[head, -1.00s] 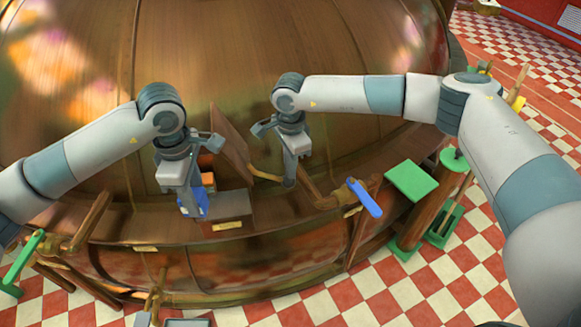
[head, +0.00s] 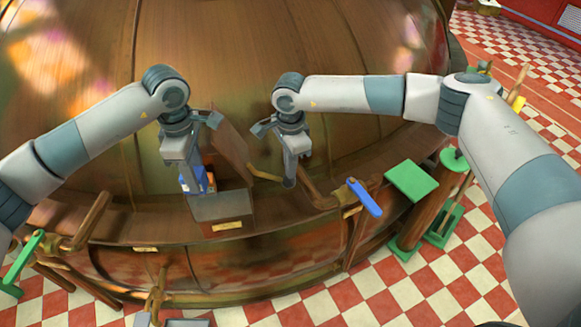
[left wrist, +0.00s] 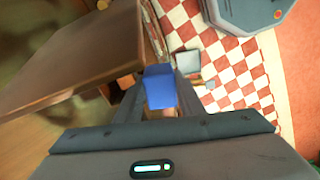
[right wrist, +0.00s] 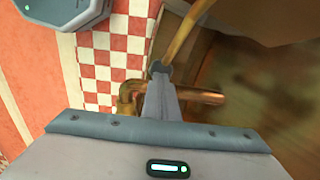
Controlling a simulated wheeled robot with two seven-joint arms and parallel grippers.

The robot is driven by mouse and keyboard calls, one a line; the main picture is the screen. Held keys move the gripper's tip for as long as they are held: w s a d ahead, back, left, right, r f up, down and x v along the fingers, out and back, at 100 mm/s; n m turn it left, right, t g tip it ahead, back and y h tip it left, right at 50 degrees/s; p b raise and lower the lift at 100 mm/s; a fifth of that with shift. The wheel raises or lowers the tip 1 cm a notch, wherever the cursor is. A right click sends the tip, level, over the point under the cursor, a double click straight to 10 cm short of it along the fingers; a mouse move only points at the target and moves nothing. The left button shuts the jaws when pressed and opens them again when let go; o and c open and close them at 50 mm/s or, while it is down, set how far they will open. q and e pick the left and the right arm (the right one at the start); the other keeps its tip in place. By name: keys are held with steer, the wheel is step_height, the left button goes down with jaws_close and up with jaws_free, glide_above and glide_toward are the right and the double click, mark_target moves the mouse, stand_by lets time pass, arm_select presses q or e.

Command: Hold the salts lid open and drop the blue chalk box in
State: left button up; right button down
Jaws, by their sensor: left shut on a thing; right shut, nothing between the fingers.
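The bar (right wrist: 183,38) also meets the fingertips in the right wrist view. The salts box's inside is mostly hidden.
A small orange item (head: 210,184) shows behind my left gripper. A blue-handled lever (head: 364,198) and brass pipe sit to the right on the ledge. A green platform (head: 411,180) stands further right. The big copper kettle (head: 260,60) rises behind.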

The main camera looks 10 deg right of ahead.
arm_select(q)
steer(key=shift+w, duration=1.6)
steer(key=o, duration=1.4)
steer(key=shift+c, duration=0.2)
steer(key=o, duration=0.6)
steer(key=shift+c, duration=0.2)
steer(key=shift+s, duration=0.1)
steer(key=s+r, duration=0.3)
steer(key=s, duration=1.7)
steer(key=shift+a, duration=0.3)
steer(key=shift+w, duration=0.1)
